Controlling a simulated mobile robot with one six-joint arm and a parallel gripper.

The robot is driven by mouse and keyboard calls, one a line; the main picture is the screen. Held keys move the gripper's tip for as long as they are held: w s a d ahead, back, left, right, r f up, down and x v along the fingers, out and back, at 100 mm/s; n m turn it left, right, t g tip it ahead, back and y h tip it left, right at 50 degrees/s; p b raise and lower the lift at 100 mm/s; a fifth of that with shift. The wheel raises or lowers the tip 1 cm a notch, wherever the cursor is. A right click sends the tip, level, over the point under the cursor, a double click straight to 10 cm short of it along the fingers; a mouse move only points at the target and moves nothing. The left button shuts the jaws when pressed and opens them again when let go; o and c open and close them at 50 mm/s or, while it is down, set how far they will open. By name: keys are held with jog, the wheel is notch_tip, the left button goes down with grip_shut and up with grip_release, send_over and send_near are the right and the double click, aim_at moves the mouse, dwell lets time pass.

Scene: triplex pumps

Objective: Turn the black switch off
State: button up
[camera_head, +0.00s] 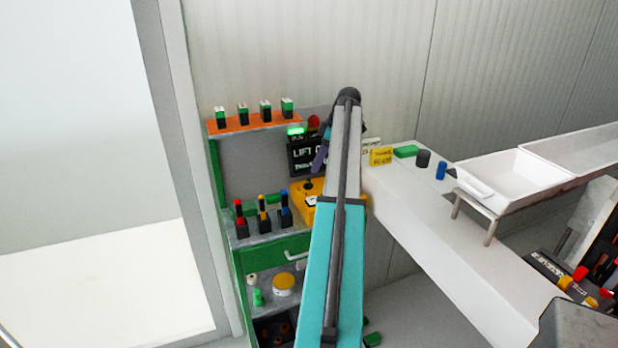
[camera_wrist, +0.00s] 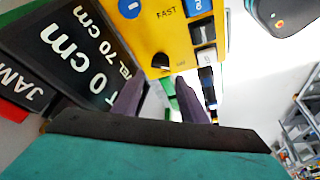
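A yellow control box (camera_wrist: 176,22) fills the top middle of the wrist view. It carries a round black knob (camera_wrist: 160,61) with a white mark near its lower edge, and black rocker-like switches (camera_wrist: 203,32) on its right side. Which of these is the black switch I cannot tell for sure. My gripper (camera_wrist: 159,84) has its two purple fingers apart, with nothing held between them; the tips are just below the knob in the picture. In the head view, the yellow box (camera_head: 325,208) is partly hidden by my arm, and a purple finger (camera_head: 321,158) shows beside the arm.
A black display (camera_wrist: 72,52) reading in cm stands left of the box. The green shelf (camera_head: 270,250) holds several red, yellow and blue-topped items. An orange shelf (camera_head: 255,125) is above. A white bench (camera_head: 450,240) with white trays (camera_head: 515,178) lies to the right.

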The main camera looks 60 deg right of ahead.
aim_at(308, 181)
jog(key=shift+p+x, duration=0.8)
jog(key=shift+x, duration=2.85)
jog(key=c, duration=0.6)
jog(key=shift+a+f, duration=0.1)
jog(key=shift+a, duration=0.1)
jog(key=shift+c, duration=0.8)
